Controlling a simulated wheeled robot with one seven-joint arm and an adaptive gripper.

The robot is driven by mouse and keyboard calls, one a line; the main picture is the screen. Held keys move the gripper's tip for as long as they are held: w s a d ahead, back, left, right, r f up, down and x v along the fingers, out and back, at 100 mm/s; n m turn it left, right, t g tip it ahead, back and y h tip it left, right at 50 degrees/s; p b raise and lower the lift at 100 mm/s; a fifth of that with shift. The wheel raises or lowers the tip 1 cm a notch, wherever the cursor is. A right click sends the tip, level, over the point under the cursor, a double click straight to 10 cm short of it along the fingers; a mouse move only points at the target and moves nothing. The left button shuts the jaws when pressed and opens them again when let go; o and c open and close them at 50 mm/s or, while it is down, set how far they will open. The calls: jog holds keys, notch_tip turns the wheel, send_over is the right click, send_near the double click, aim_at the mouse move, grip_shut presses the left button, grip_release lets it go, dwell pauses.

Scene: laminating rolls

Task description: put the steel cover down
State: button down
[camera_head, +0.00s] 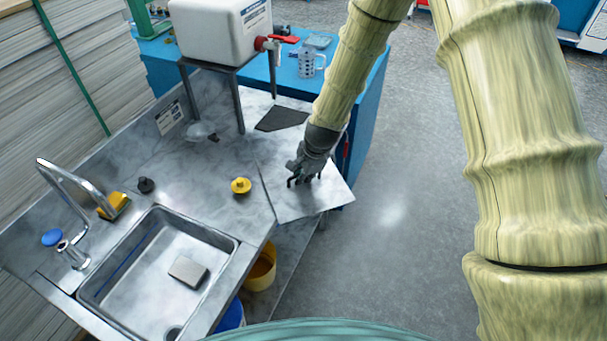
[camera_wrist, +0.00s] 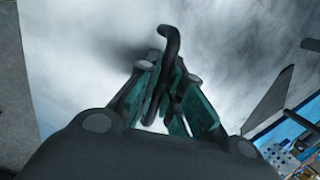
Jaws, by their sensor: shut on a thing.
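The steel cover (camera_head: 290,205) is a flat, square, grey plate at the right end of the counter (camera_head: 245,215). Its right corner reaches past the counter's edge. My gripper (camera_head: 304,179) is above its middle, pointing down. In the wrist view my gripper (camera_wrist: 168,95) is shut on a dark, bent handle (camera_wrist: 168,40), with the pale plate filling the view behind it. I cannot tell whether the plate touches the counter or is held just above it.
A sink (camera_head: 150,265) with a grey block (camera_head: 187,270) is at the left. A yellow knob (camera_head: 241,186) lies left of the cover. A dark mat (camera_head: 282,118) and a white tank (camera_head: 222,30) on a stand are behind. A blue bench (camera_head: 365,110) adjoins; a yellow bucket (camera_head: 262,268) sits below.

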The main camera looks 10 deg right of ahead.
jog(key=c, duration=1.6)
grip_release()
jog(key=shift+o, duration=0.2)
jog(key=shift+r, duration=0.1)
